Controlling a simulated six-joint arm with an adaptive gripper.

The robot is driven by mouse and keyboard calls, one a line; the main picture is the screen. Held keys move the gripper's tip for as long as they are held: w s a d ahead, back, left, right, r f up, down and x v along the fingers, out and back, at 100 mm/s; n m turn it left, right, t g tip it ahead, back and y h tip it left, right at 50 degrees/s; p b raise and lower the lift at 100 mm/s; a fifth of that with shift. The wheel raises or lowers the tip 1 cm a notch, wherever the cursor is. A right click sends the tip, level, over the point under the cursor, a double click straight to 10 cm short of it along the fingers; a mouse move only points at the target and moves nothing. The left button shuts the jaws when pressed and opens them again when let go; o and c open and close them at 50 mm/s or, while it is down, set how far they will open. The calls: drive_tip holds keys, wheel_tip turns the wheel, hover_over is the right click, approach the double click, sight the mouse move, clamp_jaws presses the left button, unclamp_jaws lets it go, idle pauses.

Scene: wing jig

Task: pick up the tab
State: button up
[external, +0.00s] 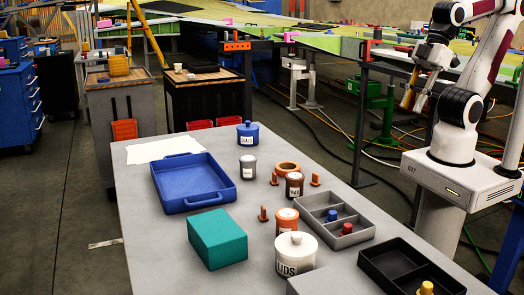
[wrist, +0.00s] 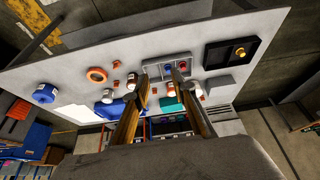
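No single part is marked as the tab. Several small orange upright pieces stand on the grey table: one by the brown jar (external: 315,180), one left of it (external: 274,178), and one nearer the teal box (external: 263,214). Small orange pieces also show between the jars in the wrist view (wrist: 116,65). My gripper (external: 412,100) is raised at the upper right, beyond the table's right edge and well apart from these pieces. In the wrist view its two fingers (wrist: 162,88) are spread with nothing held between them.
The table (external: 160,220) holds a blue tray (external: 190,202), a teal box (external: 217,240), an orange ring (external: 287,167), several lidded jars, a grey divided tray (external: 352,238) with red and blue knobs, and a black tray (external: 385,265) with a yellow knob. The table's left front is clear.

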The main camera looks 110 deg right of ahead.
wheel_tip(320, 180, down, 7)
drive_tip(key=w+d+n+g+h, duration=0.1)
drive_tip(key=w+d+n+g, duration=0.1)
drive_tip(key=g, duration=0.2)
drive_tip(key=n+g+h, duration=0.1)
drive_tip(key=n+h, duration=0.6)
drive_tip(key=n, duration=0.6)
hover_over(317, 175)
drive_tip(key=s+a, duration=0.5)
drive_tip(key=s, duration=0.2)
wheel_tip(317, 175, down, 15)
drive_tip(key=shift+s+a+f, duration=0.1)
drive_tip(key=shift+a+f, duration=0.05)
drive_tip(key=shift+f, duration=0.05)
drive_tip(key=w+n, duration=0.1)
drive_tip(key=w+n+t, duration=0.1)
drive_tip(key=w+n, duration=0.2)
drive_tip(key=w, duration=0.1)
drive_tip(key=shift+w+d+f+t+h, duration=0.2)
drive_tip(key=shift+d+t+h, duration=0.1)
drive_tip(key=shift+t+h, duration=0.1)
drive_tip(key=shift+w+n, duration=0.25)
drive_tip(key=shift+n, duration=0.35)
drive_tip(key=shift+x, duration=1.25)
drive_tip(key=shift+d, duration=0.15)
